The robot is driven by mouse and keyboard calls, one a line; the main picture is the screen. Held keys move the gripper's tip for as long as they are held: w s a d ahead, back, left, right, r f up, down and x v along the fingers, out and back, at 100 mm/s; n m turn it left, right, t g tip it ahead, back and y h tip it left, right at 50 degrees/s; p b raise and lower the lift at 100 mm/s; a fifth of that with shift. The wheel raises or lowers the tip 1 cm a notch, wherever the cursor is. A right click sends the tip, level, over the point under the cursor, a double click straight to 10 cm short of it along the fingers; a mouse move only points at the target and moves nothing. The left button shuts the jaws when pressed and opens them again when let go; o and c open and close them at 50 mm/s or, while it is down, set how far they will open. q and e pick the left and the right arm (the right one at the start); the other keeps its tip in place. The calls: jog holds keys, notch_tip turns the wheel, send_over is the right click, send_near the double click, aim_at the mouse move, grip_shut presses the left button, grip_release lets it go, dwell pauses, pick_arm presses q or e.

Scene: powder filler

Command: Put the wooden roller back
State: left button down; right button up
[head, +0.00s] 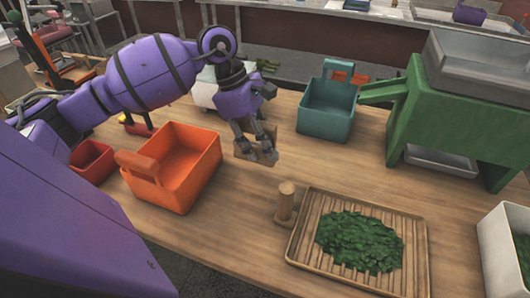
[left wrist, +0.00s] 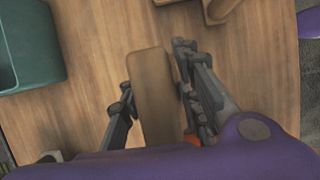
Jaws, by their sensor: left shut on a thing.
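My left gripper (head: 264,156) points down above the middle of the table, shut on a brown wooden piece (head: 241,149). In the left wrist view the piece (left wrist: 152,95) is long with a rounded end, between the two fingers (left wrist: 155,100). I cannot tell if it is the roller or a block. A round wooden piece with a knob-like top (head: 286,200) stands upright on the table, against the left edge of the slatted wooden tray (head: 420,240). The tray holds a heap of green leaves (head: 360,240). My right gripper is out of view.
An orange bin with a handle (head: 190,180) stands left of the gripper, a red bin (head: 92,162) beyond it. A teal bin (head: 325,122) is at the back, beside a green machine (head: 400,125). A white container (head: 495,250) is at the right. Bare table lies below the gripper.

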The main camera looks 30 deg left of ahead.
pick_arm(q)
jog(key=shift+w+a+f, duration=0.1)
jog(key=shift+w+f, duration=0.3)
jog(key=f, duration=0.3)
jog(key=shift+w+f, duration=0.3)
jog(key=shift+f, duration=0.3)
jog(key=c, duration=1.3)
grip_release()
jog(key=shift+r, duration=0.2)
jog(key=shift+a+r, duration=0.15)
jog(key=shift+r, duration=0.1)
jog(key=v, duration=1)
jog(key=shift+a+r, duration=0.2)
jog(key=shift+r, duration=0.05)
jog(key=shift+s+a+r+b, duration=0.15)
jog(key=shift+r+b, duration=0.15)
jog(key=shift+r, duration=0.15)
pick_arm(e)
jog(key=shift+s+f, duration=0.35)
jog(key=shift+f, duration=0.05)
